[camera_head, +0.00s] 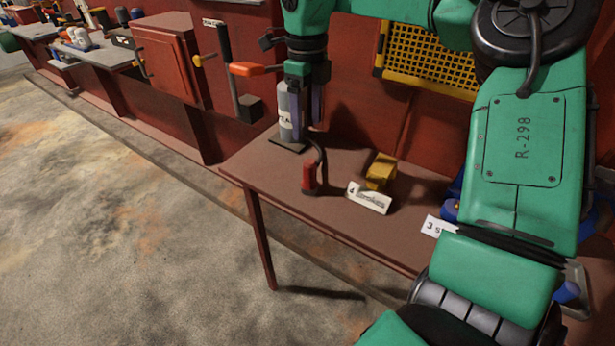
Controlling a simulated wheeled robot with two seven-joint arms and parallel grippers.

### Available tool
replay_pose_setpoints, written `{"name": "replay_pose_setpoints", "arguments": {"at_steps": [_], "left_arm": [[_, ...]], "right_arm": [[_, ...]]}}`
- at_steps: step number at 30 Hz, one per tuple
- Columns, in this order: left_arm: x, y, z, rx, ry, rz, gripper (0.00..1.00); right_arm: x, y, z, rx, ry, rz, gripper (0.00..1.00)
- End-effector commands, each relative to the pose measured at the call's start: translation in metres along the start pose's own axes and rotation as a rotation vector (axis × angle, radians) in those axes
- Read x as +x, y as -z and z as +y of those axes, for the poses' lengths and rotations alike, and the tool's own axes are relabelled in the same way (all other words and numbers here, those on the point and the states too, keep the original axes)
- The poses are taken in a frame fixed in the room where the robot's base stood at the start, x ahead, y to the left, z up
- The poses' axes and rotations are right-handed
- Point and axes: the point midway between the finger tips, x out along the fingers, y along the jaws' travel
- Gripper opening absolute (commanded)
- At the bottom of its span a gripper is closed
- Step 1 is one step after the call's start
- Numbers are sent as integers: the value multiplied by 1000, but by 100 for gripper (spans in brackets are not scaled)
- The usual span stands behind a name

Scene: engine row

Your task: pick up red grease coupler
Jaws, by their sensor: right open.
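The red grease coupler (309,178) stands upright near the front edge of the brown table (262,168), with a dark hose curving up from it. A light grey canister (287,112) with partly hidden lettering stands on a dark plate behind it. My right gripper (306,118) is open and points down, above and behind the coupler. Its fingers overlap the canister and the upper hose in the picture. I cannot tell whether they touch either one. The coupler itself is outside the jaws. My left gripper is not in view.
A yellow block (381,170) and a number 4 card (369,198) are right of the coupler. A number 3 card (437,227) is farther right, partly behind my arm. A red cabinet (165,62) and a yellow mesh panel (428,62) are behind. The floor at left is clear.

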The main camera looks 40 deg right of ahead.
Motion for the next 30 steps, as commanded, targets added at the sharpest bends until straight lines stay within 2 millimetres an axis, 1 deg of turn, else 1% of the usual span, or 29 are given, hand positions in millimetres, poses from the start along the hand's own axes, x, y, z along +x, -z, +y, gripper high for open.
{"name": "replay_pose_setpoints", "arguments": {"at_steps": [2, 4, 6, 9, 10, 14, 18, 21, 27, 28, 29, 30], "left_arm": [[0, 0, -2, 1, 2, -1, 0], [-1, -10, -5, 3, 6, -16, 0], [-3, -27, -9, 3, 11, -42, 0], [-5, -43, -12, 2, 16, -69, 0], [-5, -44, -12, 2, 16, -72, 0], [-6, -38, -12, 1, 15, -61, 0], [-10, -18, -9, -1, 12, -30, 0], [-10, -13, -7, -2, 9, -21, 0], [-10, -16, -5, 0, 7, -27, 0], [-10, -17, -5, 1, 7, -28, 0], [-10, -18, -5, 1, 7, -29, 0], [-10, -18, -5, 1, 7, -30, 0]], "right_arm": [[14, 1, 1, -3, -4, 3, 73], [33, 1, 1, -2, -6, 3, 73], [52, 1, 1, -1, -6, 4, 73], [73, 1, 1, 0, -5, 2, 73], [77, 1, 1, 0, -5, 0, 73], [93, 2, 2, -1, -6, 1, 73], [120, 8, 4, 0, -7, 3, 73], [134, 6, 4, 1, -5, 0, 73], [138, 6, 3, 1, -4, -2, 73], [137, 6, 3, 1, -4, -2, 69], [137, 6, 3, 1, -4, -2, 58], [137, 6, 3, 1, -4, -2, 42]]}}
